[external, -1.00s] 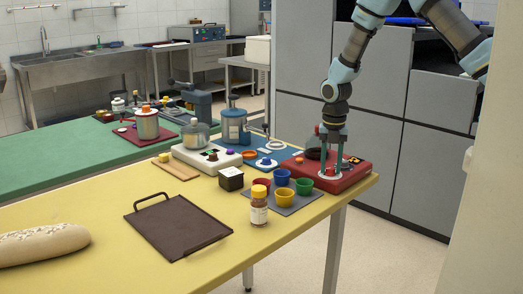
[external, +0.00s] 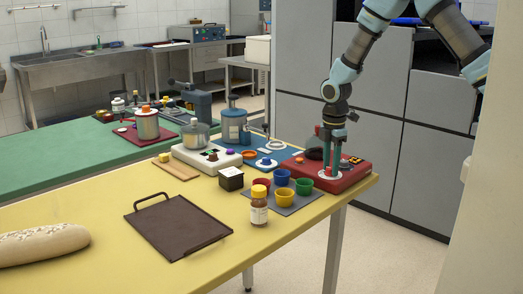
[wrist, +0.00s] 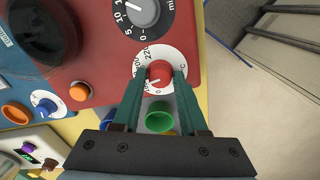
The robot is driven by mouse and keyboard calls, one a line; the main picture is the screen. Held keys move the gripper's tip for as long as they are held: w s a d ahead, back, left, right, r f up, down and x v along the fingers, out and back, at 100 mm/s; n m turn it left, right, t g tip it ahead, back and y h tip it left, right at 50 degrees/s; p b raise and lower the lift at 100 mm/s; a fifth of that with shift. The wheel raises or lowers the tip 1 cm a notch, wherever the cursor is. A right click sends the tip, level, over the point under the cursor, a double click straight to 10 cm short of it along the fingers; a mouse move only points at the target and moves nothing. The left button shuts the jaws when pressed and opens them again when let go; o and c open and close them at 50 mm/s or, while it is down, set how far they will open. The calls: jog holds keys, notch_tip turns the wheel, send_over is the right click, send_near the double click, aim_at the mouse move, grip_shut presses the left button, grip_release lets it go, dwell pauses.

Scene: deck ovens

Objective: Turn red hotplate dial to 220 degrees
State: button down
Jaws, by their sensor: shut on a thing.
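The red hotplate (external: 352,178) stands at the right end of the yellow table. Its red dial (wrist: 159,74) sits in a white scale ring (wrist: 150,53) in the wrist view. The figure 220 shows at the top left of the ring and a 0 near the bottom. A pale mark shows on the dial's lower left; I cannot read its exact setting. My gripper (wrist: 160,77) points down over the dial, with its green fingers closed against opposite sides of it. In the external view my gripper (external: 328,174) hides most of the dial.
A grey timer knob (wrist: 142,10) and an orange button (wrist: 81,91) are on the same red housing. A green cup (wrist: 159,117) stands close by, among several coloured cups. A blue hotplate (external: 262,155) is to the left. The table's right edge is close.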

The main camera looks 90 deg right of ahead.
jog(key=m, duration=0.4)
jog(key=shift+m+b, duration=0.3)
jog(key=m, duration=0.3)
jog(key=shift+m, duration=0.3)
jog(key=m, duration=0.4)
jog(key=shift+m, duration=1.8)
jog(key=shift+c, duration=2.2)
grip_release()
jog(key=shift+r, duration=0.1)
notch_tip(320, 180, up, 11)
jog(key=b, duration=0.2)
